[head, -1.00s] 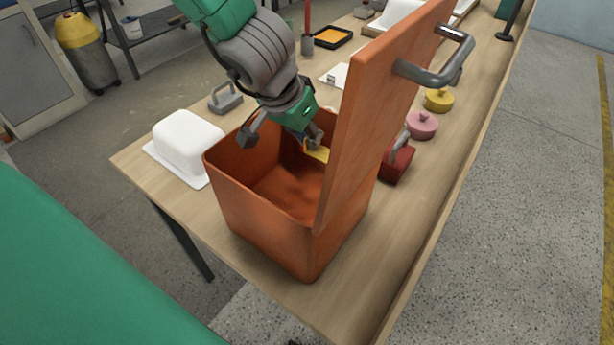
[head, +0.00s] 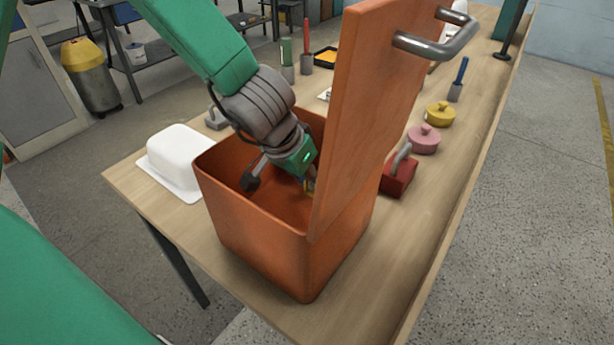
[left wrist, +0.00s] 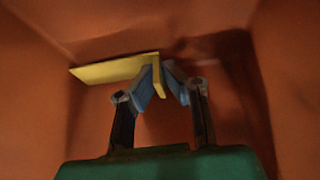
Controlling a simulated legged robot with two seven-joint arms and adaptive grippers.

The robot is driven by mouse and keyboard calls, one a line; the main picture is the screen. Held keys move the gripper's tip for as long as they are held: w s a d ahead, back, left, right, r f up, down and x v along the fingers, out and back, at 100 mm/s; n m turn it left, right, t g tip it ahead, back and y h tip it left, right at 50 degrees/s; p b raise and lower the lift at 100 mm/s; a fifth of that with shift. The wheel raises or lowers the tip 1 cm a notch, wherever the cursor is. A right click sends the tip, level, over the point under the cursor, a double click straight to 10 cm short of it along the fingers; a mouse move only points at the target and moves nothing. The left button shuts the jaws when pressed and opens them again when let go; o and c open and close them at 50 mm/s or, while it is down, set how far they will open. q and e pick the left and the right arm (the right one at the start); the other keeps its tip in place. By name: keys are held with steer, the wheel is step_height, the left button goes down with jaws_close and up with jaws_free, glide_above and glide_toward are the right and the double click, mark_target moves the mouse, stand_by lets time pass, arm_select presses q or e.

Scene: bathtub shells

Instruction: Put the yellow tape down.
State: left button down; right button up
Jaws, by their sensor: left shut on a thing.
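The yellow tape (left wrist: 115,69) shows in the left wrist view as a flat yellow piece with a bent-down part between the blue fingertips of my left gripper (left wrist: 162,82). The gripper is shut on it. In the head view my left gripper (head: 283,186) reaches down inside the orange box (head: 262,251). The orange walls surround the gripper in the wrist view. I cannot tell whether the tape touches the box floor. My right gripper is not in view.
The box stands near the front end of the wooden table (head: 395,250). A white domed dish (head: 180,155) is on its left. A red block with a grey handle (head: 398,177), a pink lidded pot (head: 424,139) and a yellow lidded pot (head: 440,114) are right of the lid.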

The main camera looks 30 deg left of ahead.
arm_select(q)
steer(key=shift+f, duration=0.3)
steer(key=shift+a, duration=0.1)
steer(key=c, duration=1.7)
jaws_free()
steer(key=shift+a, duration=0.3)
steer(key=shift+w+d+r, duration=0.1)
steer(key=shift+d+r, duration=0.1)
steer(key=shift+r, duration=0.15)
steer(key=shift+p+v, duration=3.55)
steer(key=shift+v, duration=2.7)
steer(key=shift+w+a, duration=0.1)
